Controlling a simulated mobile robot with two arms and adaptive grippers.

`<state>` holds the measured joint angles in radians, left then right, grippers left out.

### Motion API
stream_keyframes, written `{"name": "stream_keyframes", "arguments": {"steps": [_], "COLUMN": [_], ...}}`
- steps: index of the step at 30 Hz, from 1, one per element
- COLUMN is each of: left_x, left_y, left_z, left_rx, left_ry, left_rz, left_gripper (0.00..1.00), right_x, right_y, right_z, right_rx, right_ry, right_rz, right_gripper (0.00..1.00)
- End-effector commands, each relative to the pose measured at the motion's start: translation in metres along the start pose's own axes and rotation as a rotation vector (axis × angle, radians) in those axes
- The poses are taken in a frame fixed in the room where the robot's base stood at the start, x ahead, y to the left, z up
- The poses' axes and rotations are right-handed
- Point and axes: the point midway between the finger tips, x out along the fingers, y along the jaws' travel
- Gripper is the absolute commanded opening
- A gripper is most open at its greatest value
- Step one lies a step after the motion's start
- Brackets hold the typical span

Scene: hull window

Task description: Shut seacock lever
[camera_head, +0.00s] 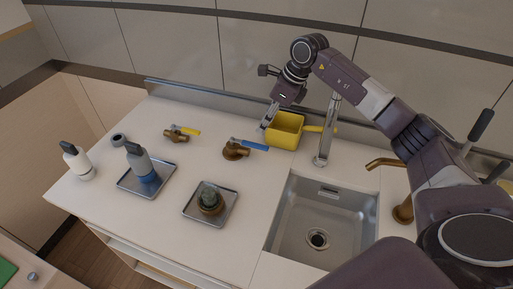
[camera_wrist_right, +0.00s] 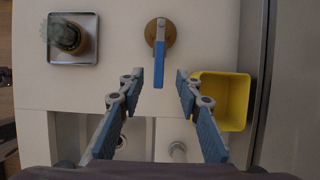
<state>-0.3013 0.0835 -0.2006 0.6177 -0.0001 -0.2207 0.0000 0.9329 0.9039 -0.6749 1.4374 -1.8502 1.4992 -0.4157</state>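A brass valve (camera_head: 233,152) with a blue lever (camera_head: 252,145) stands on the white counter, left of the sink. The blue lever points right in the head view. In the wrist view the blue lever (camera_wrist_right: 159,62) extends from its brass body (camera_wrist_right: 152,30) towards my gripper. A second brass valve (camera_head: 176,136) has a yellow lever (camera_head: 188,130). My right gripper (camera_head: 265,127) is above the counter beside the blue lever's end. In the wrist view my right gripper (camera_wrist_right: 156,76) is open, with the lever's end between its fingertips in the picture; contact is not visible. My left gripper is out of view.
A yellow box-shaped scoop (camera_head: 285,132) sits close to the right gripper. A sink (camera_head: 320,215) and tall faucet (camera_head: 325,135) are to the right. Metal trays (camera_head: 225,216) with a bottle (camera_head: 140,163) and a round object (camera_head: 210,199) stand left and in front.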

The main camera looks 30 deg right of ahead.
Motion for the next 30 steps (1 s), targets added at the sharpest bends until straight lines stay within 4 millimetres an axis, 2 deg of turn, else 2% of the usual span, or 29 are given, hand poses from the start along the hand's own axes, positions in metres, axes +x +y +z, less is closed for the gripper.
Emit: {"name": "stream_keyframes", "arguments": {"steps": [1, 5, 10, 21, 30], "left_x": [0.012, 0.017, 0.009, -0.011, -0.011], "left_y": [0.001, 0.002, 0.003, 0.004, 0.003], "left_z": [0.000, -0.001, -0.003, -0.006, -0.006], "left_rx": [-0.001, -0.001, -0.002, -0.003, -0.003], "left_ry": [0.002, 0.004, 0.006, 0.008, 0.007], "left_rz": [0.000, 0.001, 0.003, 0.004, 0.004], "left_gripper": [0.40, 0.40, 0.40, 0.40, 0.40], "right_x": [0.011, 0.017, 0.029, 0.084, 0.094], "right_y": [0.000, 0.000, 0.001, 0.000, 0.000], "right_z": [-0.005, -0.006, -0.005, -0.006, -0.006], "right_rx": [0.000, 0.000, 0.002, 0.002, 0.001], "right_ry": [0.000, 0.000, 0.001, 0.000, 0.000], "right_rz": [0.000, 0.000, 0.004, 0.002, 0.000], "right_gripper": [0.32, 0.32, 0.32, 0.32, 0.32]}}
